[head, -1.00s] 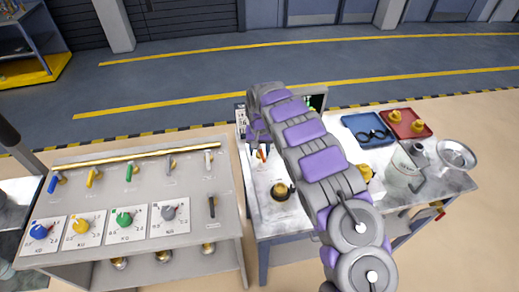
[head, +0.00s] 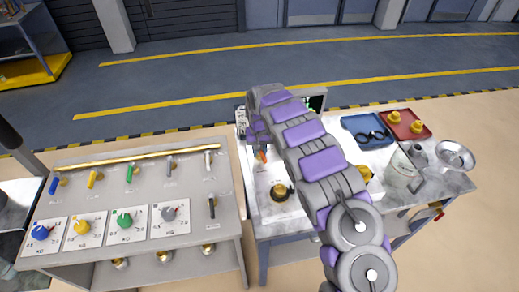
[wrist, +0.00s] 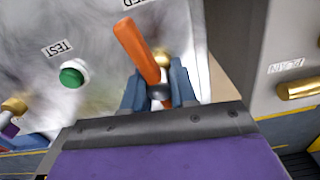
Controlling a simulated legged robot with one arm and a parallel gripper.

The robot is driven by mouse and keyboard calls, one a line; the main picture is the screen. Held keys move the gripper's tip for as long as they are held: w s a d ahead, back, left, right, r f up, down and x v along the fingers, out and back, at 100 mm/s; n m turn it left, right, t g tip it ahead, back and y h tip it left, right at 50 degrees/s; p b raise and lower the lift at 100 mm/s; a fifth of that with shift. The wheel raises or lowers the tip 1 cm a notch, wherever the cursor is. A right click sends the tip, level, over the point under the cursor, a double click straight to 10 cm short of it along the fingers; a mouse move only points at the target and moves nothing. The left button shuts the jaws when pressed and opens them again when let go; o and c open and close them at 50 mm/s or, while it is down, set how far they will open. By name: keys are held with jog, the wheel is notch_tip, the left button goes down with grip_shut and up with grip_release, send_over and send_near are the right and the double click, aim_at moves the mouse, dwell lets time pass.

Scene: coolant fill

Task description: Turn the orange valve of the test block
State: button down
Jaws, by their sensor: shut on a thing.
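The orange valve handle (wrist: 137,50) stands out from the test block in the wrist view, tilted with its tip toward the upper left. My gripper (wrist: 159,92) is shut on the handle near its dark base, one blue finger on each side. A brass fitting (wrist: 162,57) shows just behind it. The test block's face (wrist: 95,30) is pale and mottled, with a green button (wrist: 74,73) beside a TEST label. In the head view, the orange handle (head: 262,156) is a small patch beside my arm, and my gripper is mostly hidden there.
A grey panel (head: 130,190) with several coloured levers and dials stands to the left. On the white bench are a black-and-brass part (head: 281,191), a blue tray (head: 349,123), a red tray (head: 421,132) and a metal bowl (head: 455,153).

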jog(key=n+p, duration=0.3)
jog(key=n, duration=0.1)
jog(key=shift+r, duration=0.2)
jog(key=n+p, duration=0.3)
jog(key=n, duration=0.1)
jog(key=shift+n, duration=0.3)
jog(key=n+p, duration=0.2)
jog(key=shift+n, duration=0.4)
jog(key=n+p, duration=0.2)
jog(key=n, duration=0.2)
jog(key=shift+w+n, duration=0.1)
jog(key=shift+n, duration=0.2)
jog(key=shift+f+p, duration=0.1)
jog(key=shift+p, duration=0.2)
jog(key=c, duration=0.9)
grip_release()
